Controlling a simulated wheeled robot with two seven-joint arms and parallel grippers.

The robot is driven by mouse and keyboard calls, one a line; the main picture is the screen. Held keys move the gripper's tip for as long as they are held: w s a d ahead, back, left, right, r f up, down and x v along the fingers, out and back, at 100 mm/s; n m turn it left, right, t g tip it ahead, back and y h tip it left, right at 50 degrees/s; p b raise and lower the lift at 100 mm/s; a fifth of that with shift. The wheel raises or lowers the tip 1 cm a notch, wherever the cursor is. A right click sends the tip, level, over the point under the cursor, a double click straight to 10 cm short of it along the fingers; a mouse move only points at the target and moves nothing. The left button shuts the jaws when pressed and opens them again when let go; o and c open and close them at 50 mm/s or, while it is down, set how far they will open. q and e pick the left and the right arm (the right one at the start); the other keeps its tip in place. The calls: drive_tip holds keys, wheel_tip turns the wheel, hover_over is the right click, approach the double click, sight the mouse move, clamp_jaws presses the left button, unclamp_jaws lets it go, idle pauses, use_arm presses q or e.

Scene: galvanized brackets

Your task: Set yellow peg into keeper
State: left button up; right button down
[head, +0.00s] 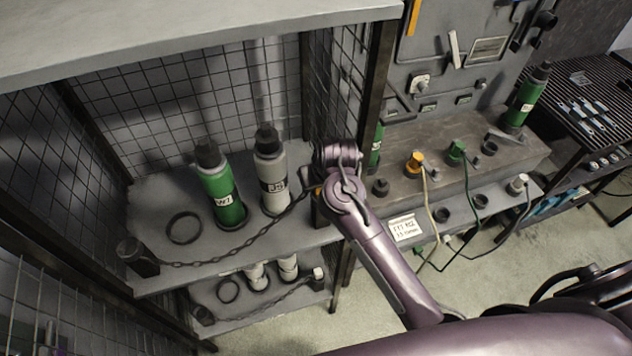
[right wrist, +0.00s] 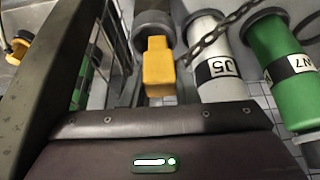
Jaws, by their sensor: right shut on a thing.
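My right gripper (head: 320,190) is at the front right corner of the caged shelf (head: 283,244). It is shut on the yellow peg (right wrist: 159,68). In the head view only a speck of orange shows beside the gripper. In the right wrist view the peg stands out past the dark gripper body, and its far end overlaps a round grey fitting (right wrist: 153,24), perhaps the keeper. I cannot tell whether the peg is inside it. A chain (head: 237,241) runs across the shelf front from a dark post (head: 138,258) to near the gripper. My left gripper is not in view.
A green bottle (head: 220,192) and a grey bottle (head: 270,172) stand behind the chain, close to the gripper. A dark ring (head: 184,228) lies left of them. A dark frame post (head: 372,85) rises just right of the gripper. A bench with corded plugs (head: 457,150) stands further right.

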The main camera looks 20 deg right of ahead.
drive_tip(key=shift+s+d+f+g, duration=0.15)
drive_tip(key=shift+s+d+f, duration=0.15)
drive_tip(key=shift+f, duration=0.25)
drive_tip(key=shift+s+d+f+g, duration=0.15)
drive_tip(key=shift+s+d+f, duration=0.1)
drive_tip(key=shift+f, duration=0.3)
drive_tip(key=c, duration=1.3)
unclamp_jaws()
drive_tip(key=shift+w+f, duration=0.1)
drive_tip(key=shift+w, duration=0.05)
drive_tip(key=shift+c, duration=0.2)
drive_tip(key=shift+o, duration=1.4)
drive_tip(key=shift+w, duration=0.15)
wheel_tip(320, 180, up, 3)
drive_tip(key=shift+w+f+p, duration=0.1)
drive_tip(key=shift+f+p, duration=0.1)
drive_tip(key=shift+p, duration=0.9)
drive_tip(key=s+v, duration=0.1)
drive_tip(key=v, duration=0.5)
drive_tip(key=shift+a+f, duration=0.25)
drive_tip(key=shift+a, duration=0.15)
